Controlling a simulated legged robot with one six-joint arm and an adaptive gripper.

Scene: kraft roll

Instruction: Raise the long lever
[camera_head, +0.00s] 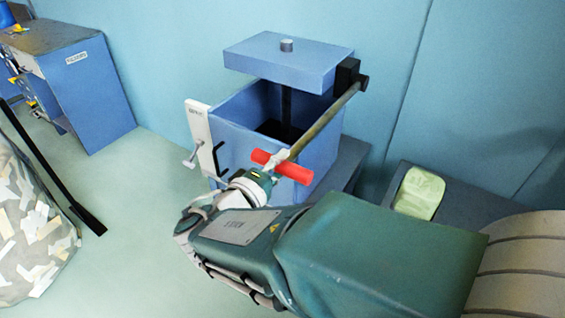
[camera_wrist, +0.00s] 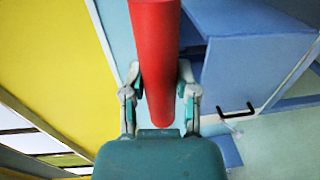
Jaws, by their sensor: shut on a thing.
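The long lever (camera_head: 322,125) is a thin brown bar. It runs from a black pivot at the upper right of the blue press box (camera_head: 232,142) down to a red crossbar handle (camera_head: 294,172). My gripper (camera_head: 272,163) is shut around the middle of the red handle, in front of the box. In the wrist view the red handle (camera_wrist: 155,55) passes between the two fingers of my gripper (camera_wrist: 160,85). A blue lid plate (camera_head: 285,62) with a small grey knob is above the open box, with a dark post beneath it. My arm hides part of the box's lower front.
A white plate with a grey handle (camera_head: 200,140) is on the box's left edge. A blue cabinet (camera_head: 75,85) stands at the far left. A green pad (camera_head: 419,193) lies at the right. Open floor lies between bag and box.

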